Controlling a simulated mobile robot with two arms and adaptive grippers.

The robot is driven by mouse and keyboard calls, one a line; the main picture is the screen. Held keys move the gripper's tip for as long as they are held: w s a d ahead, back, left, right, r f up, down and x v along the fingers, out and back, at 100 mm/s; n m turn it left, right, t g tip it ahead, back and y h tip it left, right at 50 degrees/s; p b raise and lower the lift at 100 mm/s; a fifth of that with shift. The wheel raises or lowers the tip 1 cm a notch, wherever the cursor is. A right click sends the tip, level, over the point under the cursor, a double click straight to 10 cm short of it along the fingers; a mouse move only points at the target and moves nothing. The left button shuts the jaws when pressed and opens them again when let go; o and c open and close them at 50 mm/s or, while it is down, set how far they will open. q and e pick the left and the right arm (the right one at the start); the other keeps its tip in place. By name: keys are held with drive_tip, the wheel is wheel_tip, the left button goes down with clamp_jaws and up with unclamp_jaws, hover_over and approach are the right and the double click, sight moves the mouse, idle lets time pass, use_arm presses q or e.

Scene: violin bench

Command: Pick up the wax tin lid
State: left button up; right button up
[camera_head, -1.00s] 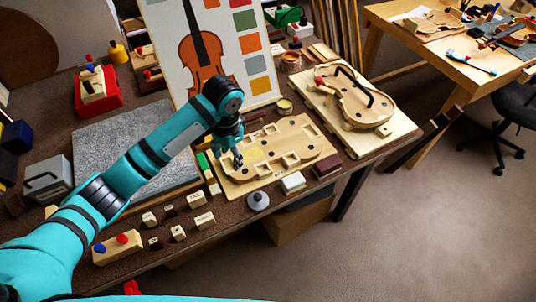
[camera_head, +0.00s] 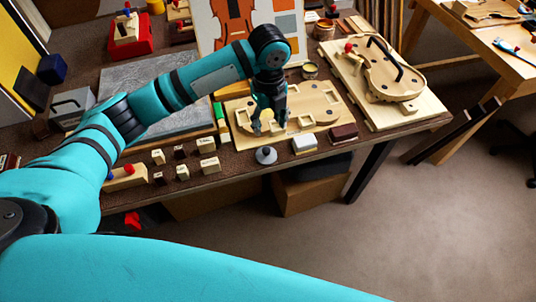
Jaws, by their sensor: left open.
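A round grey lid with a dark knob (camera_head: 266,156), which looks like the wax tin lid, lies on the brown bench near its front edge. A small round tin with yellowish contents (camera_head: 310,71) stands farther back, uncovered. My left gripper (camera_head: 268,131) points down just behind the lid in the picture, over the front left part of the wooden template board (camera_head: 312,126). Its fingers are apart and hold nothing. I cannot tell its exact height above the board. My right gripper is not in view.
Small labelled blocks (camera_head: 207,145) stand left of the lid. A white-topped block (camera_head: 304,144) and a dark red-brown block (camera_head: 343,132) sit to its right. A violin body on a board (camera_head: 385,80) lies at the right. A grey slab (camera_head: 165,95) lies under my left arm.

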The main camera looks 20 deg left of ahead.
use_arm(q)
hover_over(266, 149)
drive_tip(key=f, duration=0.5)
drive_tip(key=d+f, duration=0.1)
drive_tip(key=f, duration=0.1)
drive_tip(key=shift+s+f, duration=0.2)
drive_tip(key=shift+f, duration=0.1)
drive_tip(key=shift+w+a+f+p, duration=0.1)
drive_tip(key=shift+a+f+p, duration=0.1)
drive_tip(key=shift+f, duration=0.75)
drive_tip(key=shift+a+f+p, duration=0.1)
drive_tip(key=shift+f+p, duration=0.1)
drive_tip(key=shift+f, duration=0.7)
drive_tip(key=shift+w+a+f+p, duration=0.1)
drive_tip(key=shift+a+f+p, duration=0.1)
drive_tip(key=shift+f, duration=0.75)
clamp_jaws()
